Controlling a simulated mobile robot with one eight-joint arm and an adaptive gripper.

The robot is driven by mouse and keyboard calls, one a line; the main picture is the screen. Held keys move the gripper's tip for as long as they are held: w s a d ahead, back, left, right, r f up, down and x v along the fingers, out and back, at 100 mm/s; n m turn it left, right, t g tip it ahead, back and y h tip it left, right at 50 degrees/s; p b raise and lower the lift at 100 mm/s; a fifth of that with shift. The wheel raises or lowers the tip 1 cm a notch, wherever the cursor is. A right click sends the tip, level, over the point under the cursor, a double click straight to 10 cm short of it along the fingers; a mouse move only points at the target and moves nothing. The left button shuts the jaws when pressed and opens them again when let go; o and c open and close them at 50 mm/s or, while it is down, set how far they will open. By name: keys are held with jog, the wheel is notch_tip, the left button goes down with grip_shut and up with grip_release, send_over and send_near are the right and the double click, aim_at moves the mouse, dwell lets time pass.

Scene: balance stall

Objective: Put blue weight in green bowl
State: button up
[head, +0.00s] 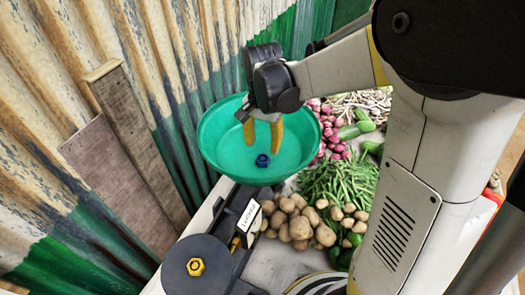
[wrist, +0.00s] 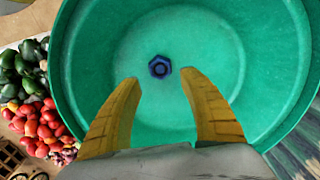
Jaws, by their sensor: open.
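The blue weight (head: 262,160) is a small dark blue hexagonal piece on the floor of the green bowl (head: 215,145). In the wrist view the blue weight (wrist: 160,67) lies near the middle of the green bowl (wrist: 85,75), with bare floor around it. My gripper (head: 262,147) is over the bowl with its yellow fingers pointing down. The fingers are apart and nothing is between them. In the wrist view the weight appears just beyond the fingertips, centred between them, and does not look touched.
A dark round pan (head: 205,278) with a yellow hexagonal weight (head: 195,266) is at the front left. Potatoes (head: 298,228), green beans (head: 340,184) and red onions (head: 330,128) lie right of the bowl. A corrugated wall (head: 150,60) stands close on the left.

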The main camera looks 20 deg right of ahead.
aim_at(263, 158)
jog(key=s+r+n+t, duration=0.7)
jog(key=s+r+n, duration=0.2)
jog(key=s, duration=0.5)
notch_tip(263, 158, up, 2)
jog(key=shift+p, duration=0.45)
jog(key=shift+w, duration=0.1)
